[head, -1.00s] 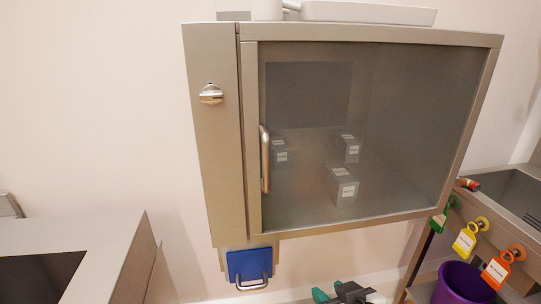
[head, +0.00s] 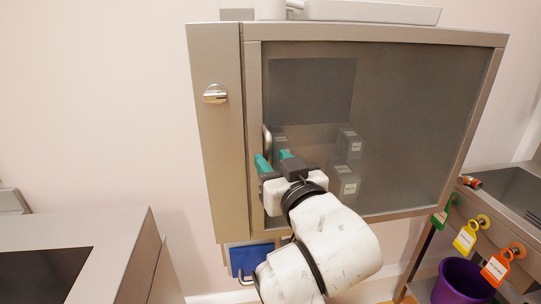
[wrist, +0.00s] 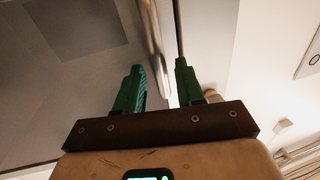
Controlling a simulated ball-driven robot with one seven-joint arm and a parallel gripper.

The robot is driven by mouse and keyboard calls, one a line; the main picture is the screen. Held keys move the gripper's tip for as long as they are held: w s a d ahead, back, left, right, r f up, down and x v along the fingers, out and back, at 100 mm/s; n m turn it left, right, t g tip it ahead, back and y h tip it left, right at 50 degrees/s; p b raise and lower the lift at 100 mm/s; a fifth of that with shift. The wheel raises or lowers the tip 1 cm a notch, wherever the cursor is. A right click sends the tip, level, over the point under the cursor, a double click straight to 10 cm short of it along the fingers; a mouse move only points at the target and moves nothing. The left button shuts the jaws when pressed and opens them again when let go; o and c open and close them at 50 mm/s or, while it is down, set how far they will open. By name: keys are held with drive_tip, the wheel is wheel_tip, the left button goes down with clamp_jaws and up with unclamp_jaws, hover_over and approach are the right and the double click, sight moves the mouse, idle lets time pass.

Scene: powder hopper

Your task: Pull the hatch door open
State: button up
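The hatch door (head: 420,120) is a dark see-through panel in a steel frame, and it is shut. Its upright bar handle (head: 265,140) is on the door's left side, its lower part hidden behind my gripper in the head view. My gripper (head: 273,160) has green fingers and is at the handle's height. In the wrist view the two fingertips (wrist: 160,68) are apart, and the metal handle (wrist: 158,50) runs down into the gap between them. I cannot tell whether either finger touches it.
Several grey labelled boxes (head: 345,183) sit behind the door panel. A latch knob (head: 215,93) is on the cabinet's left post. A blue flap (head: 248,258) hangs below. A steel counter (head: 120,245) is at lower left; a purple bucket (head: 462,282) and coloured tags (head: 465,238) are at lower right.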

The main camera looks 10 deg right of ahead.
drive_tip(key=shift+w+a, duration=0.15)
drive_tip(key=shift+w, duration=1)
drive_tip(key=shift+c, duration=0.4)
clamp_jaws()
